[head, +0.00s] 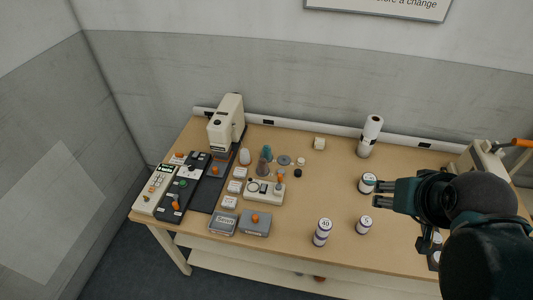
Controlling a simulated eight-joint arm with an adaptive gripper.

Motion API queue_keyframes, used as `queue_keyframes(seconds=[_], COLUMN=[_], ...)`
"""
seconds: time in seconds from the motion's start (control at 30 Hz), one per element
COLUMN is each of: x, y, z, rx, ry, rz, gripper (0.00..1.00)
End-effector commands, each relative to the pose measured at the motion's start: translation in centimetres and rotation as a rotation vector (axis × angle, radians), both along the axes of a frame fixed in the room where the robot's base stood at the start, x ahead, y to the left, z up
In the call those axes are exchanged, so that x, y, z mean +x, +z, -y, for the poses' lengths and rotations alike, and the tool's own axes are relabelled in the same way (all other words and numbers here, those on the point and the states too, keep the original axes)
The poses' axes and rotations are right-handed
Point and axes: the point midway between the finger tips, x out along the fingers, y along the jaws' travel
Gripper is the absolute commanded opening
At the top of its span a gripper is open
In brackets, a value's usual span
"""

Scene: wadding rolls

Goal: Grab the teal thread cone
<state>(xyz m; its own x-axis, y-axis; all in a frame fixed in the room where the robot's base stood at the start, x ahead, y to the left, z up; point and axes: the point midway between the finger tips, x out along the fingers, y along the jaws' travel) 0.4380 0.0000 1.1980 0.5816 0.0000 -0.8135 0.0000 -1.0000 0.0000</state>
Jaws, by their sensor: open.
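A small teal thread cone (267,152) stands toward the back of the table, left of its middle. A dull mauve-brown cone (262,167) stands close in front of it and may hide its lower part. My gripper (377,193) is at the right side of the table, its fingers pointing left. It is open, with a gap between the two fingers. The gripper is well to the right of the teal cone and apart from it. A white roll with a dark-marked top (368,180) is right by the upper finger; I cannot tell whether they touch.
A cream machine (226,122) stands left of the cones. Small discs (284,160) and a cream box with an orange knob (264,191) lie close by. Labelled rolls (322,232) stand at the front, and a tall white roll (371,136) at the back. The table between cones and gripper is mostly clear.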

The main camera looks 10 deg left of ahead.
Motion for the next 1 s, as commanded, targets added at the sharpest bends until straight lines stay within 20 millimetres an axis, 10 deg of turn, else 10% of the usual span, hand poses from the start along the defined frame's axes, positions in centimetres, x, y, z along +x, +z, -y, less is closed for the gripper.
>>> queue_keyframes(seconds=[0.53,1.0], x=[0.8,6.5], y=[0.4,2.2], z=[-0.3,-2.8], rx=[-0.023,-0.184], ry=[0.036,0.278], rz=[-0.009,-0.072], gripper=[0.41,0.41])
